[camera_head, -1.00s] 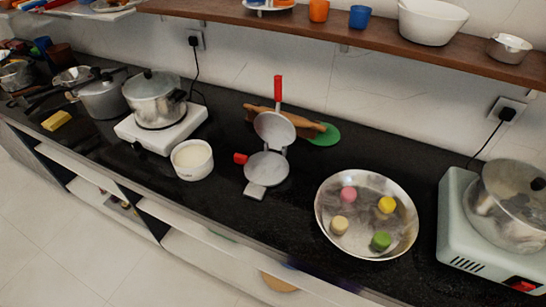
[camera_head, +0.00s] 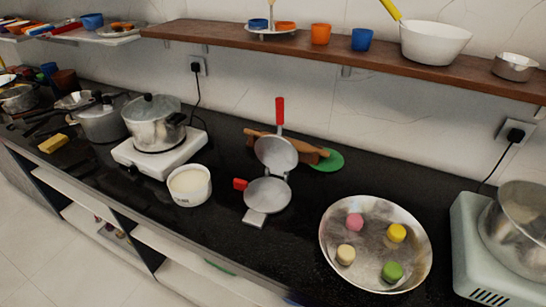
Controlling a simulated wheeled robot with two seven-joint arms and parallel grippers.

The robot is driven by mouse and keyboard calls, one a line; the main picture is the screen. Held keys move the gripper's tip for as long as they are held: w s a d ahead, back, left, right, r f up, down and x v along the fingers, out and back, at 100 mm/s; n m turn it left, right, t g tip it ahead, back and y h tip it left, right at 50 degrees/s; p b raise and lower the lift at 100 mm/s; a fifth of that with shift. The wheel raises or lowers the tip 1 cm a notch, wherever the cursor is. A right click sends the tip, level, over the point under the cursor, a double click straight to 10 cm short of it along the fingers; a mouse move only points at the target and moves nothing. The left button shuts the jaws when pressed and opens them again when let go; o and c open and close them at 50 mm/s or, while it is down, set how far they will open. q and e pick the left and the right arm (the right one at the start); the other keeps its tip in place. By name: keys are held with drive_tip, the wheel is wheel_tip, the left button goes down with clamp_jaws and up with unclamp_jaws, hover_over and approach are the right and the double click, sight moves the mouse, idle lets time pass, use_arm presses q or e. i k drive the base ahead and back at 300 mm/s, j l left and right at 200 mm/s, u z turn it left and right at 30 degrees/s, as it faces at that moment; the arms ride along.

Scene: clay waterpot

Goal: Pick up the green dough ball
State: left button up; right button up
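The green dough ball (camera_head: 392,271) sits in a wide round metal pan (camera_head: 326,254) at the front right of the black counter. It lies in the lower right part of the pan. A pink ball (camera_head: 355,222), a yellow ball (camera_head: 397,232) and a cream ball (camera_head: 346,254) lie in the same pan, apart from it. Neither of my grippers shows in the head view.
An open metal press (camera_head: 268,194) with red handles stands left of the pan, with a rolling pin (camera_head: 312,155) and green disc (camera_head: 329,161) behind. A white bowl (camera_head: 189,192) is further left. A pale stove (camera_head: 479,262) with a pot (camera_head: 515,235) stands close on the right. A shelf (camera_head: 340,57) runs above.

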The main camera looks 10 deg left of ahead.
sight(391, 272)
drive_tip(key=z, duration=1)
drive_tip(key=u, duration=1.9)
drive_tip(key=z, duration=1.45)
drive_tip(key=k+j+z, duration=0.15)
drive_tip(key=k+j, duration=0.05)
drive_tip(key=k, duration=0.05)
